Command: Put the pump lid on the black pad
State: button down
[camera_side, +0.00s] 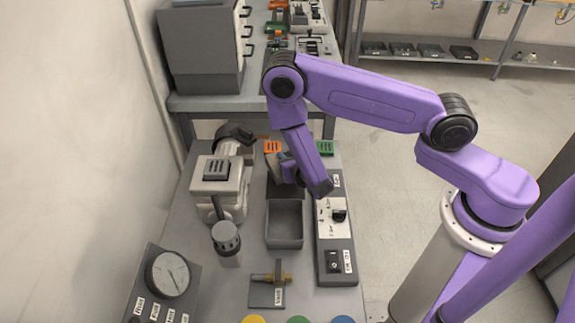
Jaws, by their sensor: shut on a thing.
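My gripper (289,178) is at the lower end of the purple arm, over the middle of the bench, and partly hidden by its own wrist. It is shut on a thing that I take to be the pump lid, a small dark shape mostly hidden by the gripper. A black, flat surface (283,190) lies just below the gripper, behind the open grey bin; it looks like the black pad. I cannot tell whether the held piece touches it. The pale pump (213,187) stands to the left, with a dark slotted block on top.
The open grey bin (284,224) is in front of the gripper. A switch panel (335,232) stands to the right, and a grey knobbed cylinder (227,240) and gauge (167,274) to the left. Orange (272,146) and green (325,147) blocks lie behind. A brass fitting (272,278) is in front.

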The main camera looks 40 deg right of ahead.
jog(key=shift+w+f, duration=0.2)
jog(key=shift+f, duration=1.5)
jog(key=shift+f, duration=0.15)
jog(key=c, duration=0.9)
grip_release()
